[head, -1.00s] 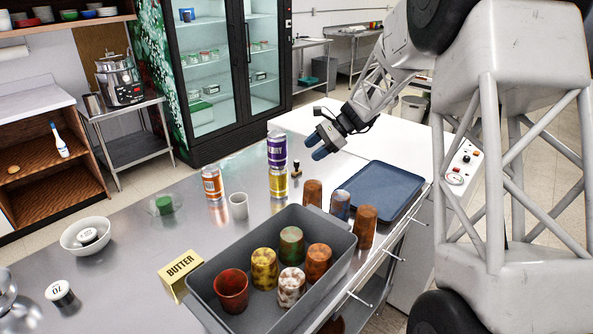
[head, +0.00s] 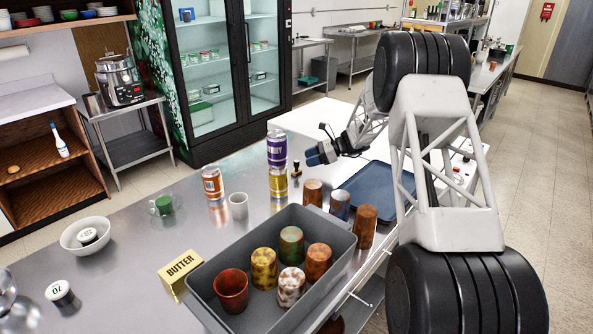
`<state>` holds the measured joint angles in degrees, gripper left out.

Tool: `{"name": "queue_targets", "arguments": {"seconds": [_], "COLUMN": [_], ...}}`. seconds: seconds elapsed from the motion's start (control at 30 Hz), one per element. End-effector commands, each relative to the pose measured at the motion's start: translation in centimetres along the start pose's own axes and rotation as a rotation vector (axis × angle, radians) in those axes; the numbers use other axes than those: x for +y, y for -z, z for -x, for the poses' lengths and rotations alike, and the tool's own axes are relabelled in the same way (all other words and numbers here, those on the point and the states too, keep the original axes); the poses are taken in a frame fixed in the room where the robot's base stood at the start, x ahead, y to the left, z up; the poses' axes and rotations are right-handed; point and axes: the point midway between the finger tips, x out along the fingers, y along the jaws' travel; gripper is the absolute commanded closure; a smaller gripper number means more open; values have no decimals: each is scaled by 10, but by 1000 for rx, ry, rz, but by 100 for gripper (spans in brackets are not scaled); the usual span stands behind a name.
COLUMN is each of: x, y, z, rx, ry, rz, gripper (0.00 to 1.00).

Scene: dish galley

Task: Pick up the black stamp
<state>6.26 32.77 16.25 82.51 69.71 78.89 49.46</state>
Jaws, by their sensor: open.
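The black stamp (head: 296,169) is small, with a dark knob handle. It stands upright on the steel counter, just right of the stacked purple and yellow cans. My gripper (head: 314,155), with blue fingertips, is just to the right of the stamp and slightly above it in the picture. It is open and appears apart from the stamp, with nothing visible between its fingers. The exact gap between fingers and stamp is hard to judge from this view.
A purple can (head: 277,149) stands on a yellow can (head: 278,183) close left of the stamp. Several tumblers, such as a brown one (head: 313,192), stand in front. A blue tray (head: 374,187) lies right.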

Motion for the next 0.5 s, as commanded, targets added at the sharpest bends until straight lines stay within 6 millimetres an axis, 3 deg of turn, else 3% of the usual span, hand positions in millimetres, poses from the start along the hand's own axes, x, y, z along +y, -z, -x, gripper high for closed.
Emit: {"name": "queue_targets", "arguments": {"seconds": [0.33, 0.5], "x": [0, 0], "y": [0, 0], "z": [-1, -12], "rx": [0, 0], "ry": [0, -1], "rz": [0, 0], "gripper": [45, 45]}}
